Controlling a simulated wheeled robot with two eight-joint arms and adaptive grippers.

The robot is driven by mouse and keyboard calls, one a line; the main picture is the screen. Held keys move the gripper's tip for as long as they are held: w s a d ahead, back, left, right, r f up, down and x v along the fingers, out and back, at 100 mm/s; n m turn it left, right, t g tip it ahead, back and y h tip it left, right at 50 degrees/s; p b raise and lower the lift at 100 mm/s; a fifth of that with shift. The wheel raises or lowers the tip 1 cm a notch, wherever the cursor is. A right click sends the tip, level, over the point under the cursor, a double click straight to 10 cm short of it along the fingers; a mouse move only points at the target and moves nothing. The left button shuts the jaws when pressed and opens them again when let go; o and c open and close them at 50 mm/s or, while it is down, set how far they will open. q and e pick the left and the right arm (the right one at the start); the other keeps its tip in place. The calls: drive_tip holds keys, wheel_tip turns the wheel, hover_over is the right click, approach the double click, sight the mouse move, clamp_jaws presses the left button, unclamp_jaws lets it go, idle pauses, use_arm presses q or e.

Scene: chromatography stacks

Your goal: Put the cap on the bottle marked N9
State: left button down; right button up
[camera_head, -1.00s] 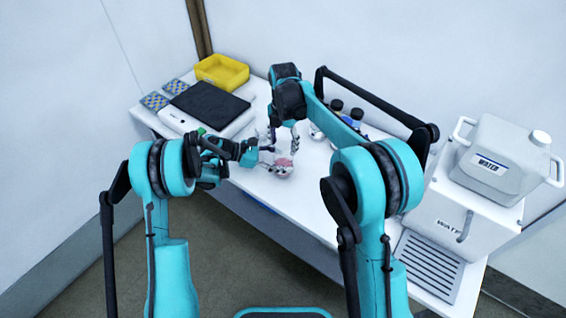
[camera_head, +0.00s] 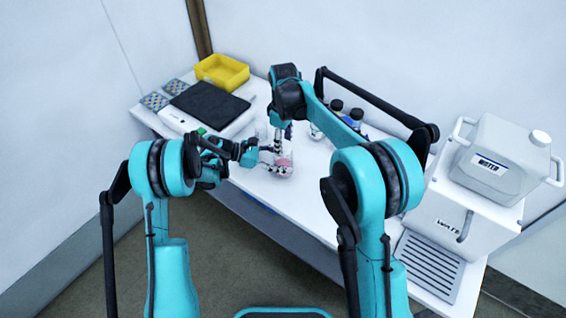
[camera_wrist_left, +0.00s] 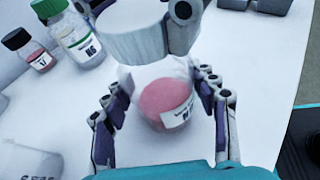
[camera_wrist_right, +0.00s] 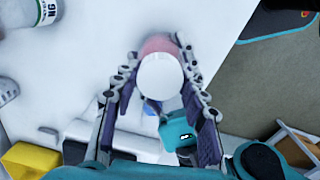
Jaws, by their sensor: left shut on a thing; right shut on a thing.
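A clear bottle with pink contents (camera_wrist_left: 165,96) stands between the fingers of my left gripper (camera_wrist_left: 160,88); its label is partly readable, starting with N. It also shows on the table in the head view (camera_head: 284,168). My left gripper is shut on this bottle from the side. A large white cap (camera_wrist_left: 132,30) is at the top of the left wrist view, over the bottle. My right gripper (camera_wrist_right: 163,65) is shut on the white cap (camera_wrist_right: 160,77), pointing down from above. The pink bottle (camera_wrist_right: 158,45) shows just behind the cap; whether they touch I cannot tell.
A green-capped bottle (camera_wrist_left: 82,42) marked N6 and a dark-capped bottle (camera_wrist_left: 36,55) stand nearby. The table front is clear.

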drive_tip(key=m, duration=0.4)
drive_tip(key=shift+m, duration=0.4)
drive_tip(key=m, duration=0.4)
drive_tip(key=shift+m, duration=0.4)
drive_tip(key=m, duration=1.3)
drive_tip(key=shift+f+m, duration=0.1)
drive_tip(key=shift+m, duration=0.3)
drive_tip(key=m, duration=0.7)
drive_tip(key=o, duration=1.3)
